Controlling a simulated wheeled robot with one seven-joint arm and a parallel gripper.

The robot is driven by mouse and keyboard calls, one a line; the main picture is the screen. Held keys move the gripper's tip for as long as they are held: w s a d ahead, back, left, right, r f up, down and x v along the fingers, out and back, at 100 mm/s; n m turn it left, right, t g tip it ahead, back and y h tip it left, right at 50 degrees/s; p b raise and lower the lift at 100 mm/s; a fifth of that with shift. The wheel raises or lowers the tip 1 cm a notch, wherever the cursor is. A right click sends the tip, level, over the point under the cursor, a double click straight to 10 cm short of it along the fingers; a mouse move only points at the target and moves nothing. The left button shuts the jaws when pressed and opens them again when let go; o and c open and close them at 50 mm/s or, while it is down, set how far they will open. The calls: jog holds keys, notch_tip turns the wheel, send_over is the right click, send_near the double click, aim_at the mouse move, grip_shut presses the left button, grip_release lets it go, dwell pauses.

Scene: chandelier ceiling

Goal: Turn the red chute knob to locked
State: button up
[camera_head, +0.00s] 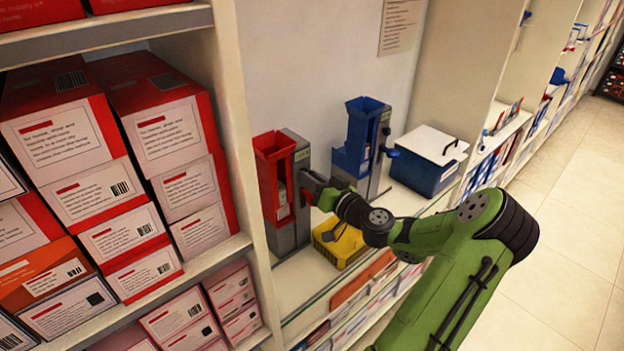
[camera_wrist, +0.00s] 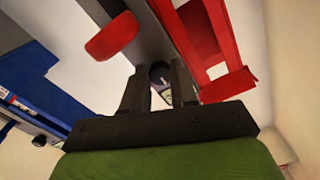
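The red chute (camera_head: 273,180) is mounted on a grey upright unit (camera_head: 301,152) on the shelf. My gripper (camera_head: 318,193) is at the right side of this unit, by its knob; the contact is too small to make out. In the wrist view my gripper (camera_wrist: 160,88) has its two dark fingers apart. A dark round part (camera_wrist: 161,72) shows between the fingertips. A red rounded piece (camera_wrist: 112,36), seemingly the knob, lies left of the fingers, not between them. The red chute's frame (camera_wrist: 203,45) is at their right. The knob's lock markings cannot be read.
A blue chute (camera_head: 354,137) with its own blue knob (camera_head: 391,152) stands behind to the right. A blue box with a white lid (camera_head: 429,146) is beside it. A yellow tray (camera_head: 343,246) lies below my gripper. Red-and-white cartons (camera_head: 60,140) fill the left shelves.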

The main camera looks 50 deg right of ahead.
grip_shut()
jog(key=shift+m, duration=0.3)
jog(key=m+p, duration=0.1)
jog(key=m, duration=0.2)
jog(key=shift+a+r+m, duration=0.1)
jog(key=shift+m, duration=0.2)
jog(key=m+p, duration=0.1)
jog(key=m, duration=0.2)
jog(key=shift+m, duration=0.3)
jog(key=m+p, duration=0.3)
jog(key=m, duration=0.3)
jog(key=shift+r+p, duration=0.2)
jog(key=shift+p, duration=0.2)
jog(key=shift+m+p, duration=1.05)
jog(key=shift+m, duration=0.85)
jog(key=shift+f, duration=0.1)
